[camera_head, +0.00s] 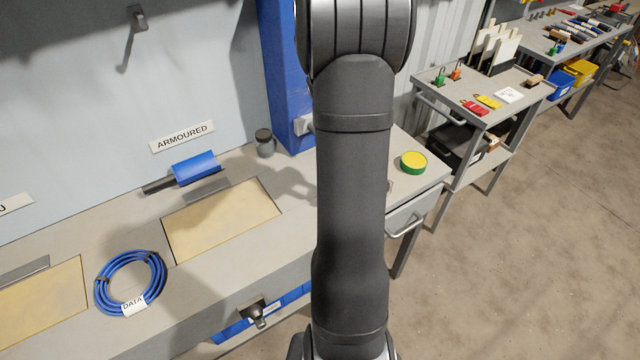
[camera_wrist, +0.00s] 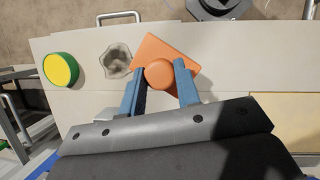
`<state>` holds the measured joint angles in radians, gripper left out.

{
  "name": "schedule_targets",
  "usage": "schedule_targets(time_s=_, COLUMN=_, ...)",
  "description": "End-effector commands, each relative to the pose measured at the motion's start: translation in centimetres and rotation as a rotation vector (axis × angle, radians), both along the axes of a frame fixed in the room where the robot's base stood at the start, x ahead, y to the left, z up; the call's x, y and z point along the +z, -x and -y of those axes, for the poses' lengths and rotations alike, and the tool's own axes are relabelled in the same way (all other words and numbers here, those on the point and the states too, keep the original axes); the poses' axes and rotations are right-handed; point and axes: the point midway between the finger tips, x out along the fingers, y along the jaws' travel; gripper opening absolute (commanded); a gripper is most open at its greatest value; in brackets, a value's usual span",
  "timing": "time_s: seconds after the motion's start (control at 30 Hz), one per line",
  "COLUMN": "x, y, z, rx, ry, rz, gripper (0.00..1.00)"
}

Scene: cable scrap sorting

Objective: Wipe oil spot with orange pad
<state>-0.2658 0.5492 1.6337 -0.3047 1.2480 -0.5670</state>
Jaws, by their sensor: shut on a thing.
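The orange pad (camera_wrist: 171,48) shows in the wrist view, a flat square with a round knob (camera_wrist: 160,74) on top. My gripper (camera_wrist: 163,77) is shut on the knob, with one blue finger on each side of it. The dark grey oil spot (camera_wrist: 117,61) lies on the pale bench top just left of the pad. The pad's left corner is close to the spot's right edge; I cannot tell whether the pad touches the bench.
A round yellow and green tin (camera_wrist: 61,69) stands left of the spot and also shows in the head view (camera_head: 413,162). A blue cable coil (camera_head: 130,283), a blue cable piece (camera_head: 195,168) and a small jar (camera_head: 265,142) are on the bench. A tool cart (camera_head: 440,84) stands beyond it.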

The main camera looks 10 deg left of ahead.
Motion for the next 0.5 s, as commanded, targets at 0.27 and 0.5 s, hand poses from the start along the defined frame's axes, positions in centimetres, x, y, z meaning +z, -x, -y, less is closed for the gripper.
schedule_targets(time_s=0.27, x=0.8, y=-3.4, z=4.7, rx=-0.263, ry=0.000, rz=0.001, gripper=0.12)
schedule_targets(time_s=0.5, x=0.4, y=-3.8, z=5.5, rx=-0.303, ry=0.001, rz=0.000, gripper=0.12)
